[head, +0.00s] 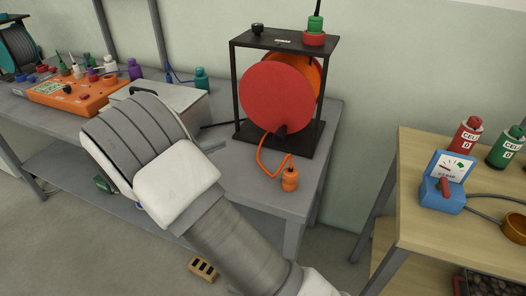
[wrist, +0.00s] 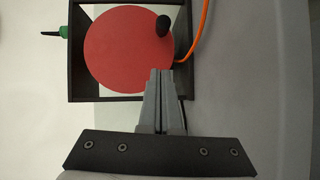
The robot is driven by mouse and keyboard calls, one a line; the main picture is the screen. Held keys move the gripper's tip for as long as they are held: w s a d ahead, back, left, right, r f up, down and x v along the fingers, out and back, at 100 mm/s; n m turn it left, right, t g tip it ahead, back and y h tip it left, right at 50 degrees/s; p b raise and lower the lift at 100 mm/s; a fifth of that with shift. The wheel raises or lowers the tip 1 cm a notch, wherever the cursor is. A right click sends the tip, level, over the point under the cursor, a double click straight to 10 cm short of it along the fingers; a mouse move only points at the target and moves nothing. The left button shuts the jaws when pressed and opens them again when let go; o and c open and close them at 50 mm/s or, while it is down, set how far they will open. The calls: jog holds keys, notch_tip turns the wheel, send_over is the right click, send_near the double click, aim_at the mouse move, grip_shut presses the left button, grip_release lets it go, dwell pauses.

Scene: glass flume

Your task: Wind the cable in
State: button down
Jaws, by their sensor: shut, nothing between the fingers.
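The cable reel has a red disc (head: 277,97) in a black frame (head: 237,80) on the grey bench. A dark crank knob (head: 280,131) sits low on the disc. An orange cable (head: 262,160) runs from the reel to an orange plug (head: 290,178) on the bench top. In the wrist view, my gripper (wrist: 161,72) is shut and empty. Its tips point at the red disc (wrist: 125,50), just beside the dark knob (wrist: 163,26). The orange cable (wrist: 200,30) passes to the right.
A green and red connector (head: 315,30) stands on top of the reel frame. An orange panel (head: 75,97) and a grey box (head: 170,100) are to the left on the bench. A wooden table (head: 440,245) with a blue meter (head: 445,185) and two bottles stands at the right.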

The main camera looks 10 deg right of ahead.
jog(key=shift+w+m, duration=0.1)
jog(key=shift+m, duration=0.4)
jog(key=shift+r, duration=0.1)
jog(key=b+x, duration=0.1)
jog(key=x, duration=0.8)
jog(key=shift+d+f+b, duration=0.2)
jog(key=shift+d+b, duration=0.1)
jog(key=shift+b, duration=0.1)
jog(key=d, duration=0.2)
jog(key=s+d, duration=0.1)
jog(key=shift+f+b, duration=0.25)
jog(key=shift+b, duration=0.1)
jog(key=shift+s+d, duration=0.15)
jog(key=shift+d, duration=0.25)
jog(key=shift+s+d+f+n+h, duration=0.1)
jog(key=shift+s+d+n+h, duration=0.2)
jog(key=shift+d+n, duration=0.1)
